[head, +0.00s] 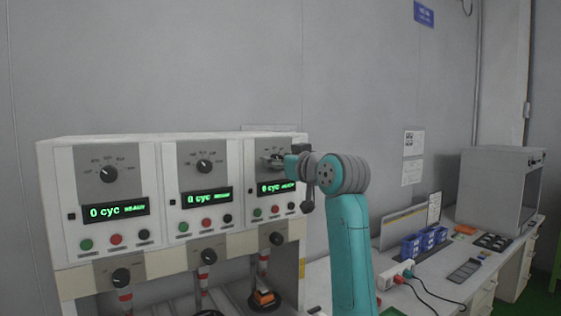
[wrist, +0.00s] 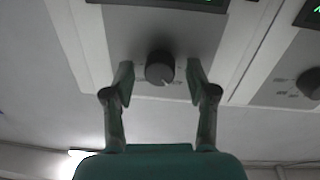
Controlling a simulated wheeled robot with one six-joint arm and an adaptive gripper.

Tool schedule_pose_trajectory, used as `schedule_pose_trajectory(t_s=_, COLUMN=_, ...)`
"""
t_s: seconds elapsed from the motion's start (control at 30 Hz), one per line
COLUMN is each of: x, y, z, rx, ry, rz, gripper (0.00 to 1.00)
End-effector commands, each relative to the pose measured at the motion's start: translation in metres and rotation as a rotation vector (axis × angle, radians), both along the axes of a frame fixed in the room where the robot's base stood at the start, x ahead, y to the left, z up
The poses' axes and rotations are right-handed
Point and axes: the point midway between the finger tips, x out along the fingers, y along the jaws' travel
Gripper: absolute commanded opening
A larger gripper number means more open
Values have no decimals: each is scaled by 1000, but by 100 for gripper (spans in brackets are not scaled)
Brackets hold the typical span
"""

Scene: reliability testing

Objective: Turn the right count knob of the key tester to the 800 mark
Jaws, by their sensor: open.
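The key tester (head: 150,262) is a white bench unit with three panels, each with a dark count knob above a green display. The right count knob (wrist: 160,67) is a dark round knob in the wrist view; my arm mostly hides it in the head view. A pale pointer mark shows on its lower edge there, but the 800 mark is not readable. My gripper (wrist: 160,82) is open, with one finger on each side of this knob and visible gaps to it. It is also at the right panel in the head view (head: 286,160).
The middle count knob (head: 204,166) and left count knob (head: 108,174) are clear of my arm. Buttons and lower knobs sit below the displays. A bench with blue bins (head: 425,242) and a grey box (head: 490,190) stands at right.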

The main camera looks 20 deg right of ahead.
Motion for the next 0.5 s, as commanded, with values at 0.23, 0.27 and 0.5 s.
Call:
schedule_pose_trajectory(t_s=0.23, x=0, y=0, z=0, rx=0, ry=0, rz=0, gripper=30)
schedule_pose_trajectory(t_s=0.27, x=0, y=0, z=0, rx=0, ry=0, rz=0, gripper=22)
schedule_pose_trajectory(t_s=0.5, x=0, y=0, z=0, rx=2, ry=1, rz=0, gripper=0)
